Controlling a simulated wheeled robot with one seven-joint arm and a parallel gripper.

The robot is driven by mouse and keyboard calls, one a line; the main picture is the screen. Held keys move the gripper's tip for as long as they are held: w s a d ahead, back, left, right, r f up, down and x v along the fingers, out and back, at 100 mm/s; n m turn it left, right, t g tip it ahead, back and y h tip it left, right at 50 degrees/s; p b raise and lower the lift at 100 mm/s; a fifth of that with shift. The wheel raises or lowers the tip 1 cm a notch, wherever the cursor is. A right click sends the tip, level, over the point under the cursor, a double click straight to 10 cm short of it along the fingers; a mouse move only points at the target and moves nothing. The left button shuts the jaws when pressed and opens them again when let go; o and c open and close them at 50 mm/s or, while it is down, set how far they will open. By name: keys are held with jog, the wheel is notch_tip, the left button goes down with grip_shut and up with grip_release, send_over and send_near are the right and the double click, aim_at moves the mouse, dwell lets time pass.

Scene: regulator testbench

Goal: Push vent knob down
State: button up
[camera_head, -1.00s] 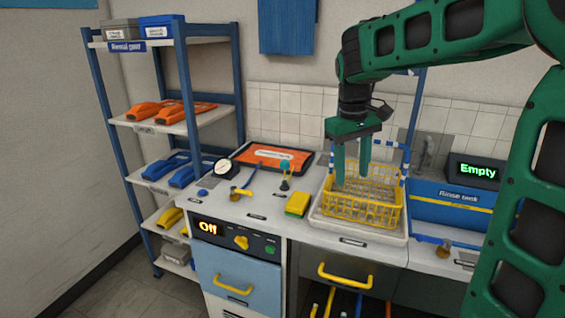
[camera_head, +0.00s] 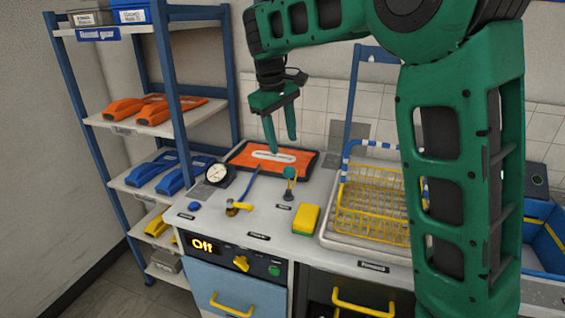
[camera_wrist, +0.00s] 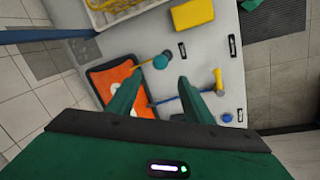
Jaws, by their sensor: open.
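A teal round-topped knob (camera_head: 290,172) stands upright on a stem on the counter. Its label is too small to read, so I cannot tell whether it is the vent knob. In the wrist view this teal knob (camera_wrist: 160,62) lies just past the fingertips, between their lines. A low blue knob (camera_head: 194,206) sits near the counter's front left. My gripper (camera_head: 283,146) is open and empty, pointing down above the counter near the teal knob, apart from it. Its two green fingers also show in the wrist view (camera_wrist: 159,80).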

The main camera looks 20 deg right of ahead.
aim_at(288, 167)
jog(key=x, duration=1)
jog(key=shift+w+d+f, duration=0.1)
jog(key=shift+f, duration=0.25)
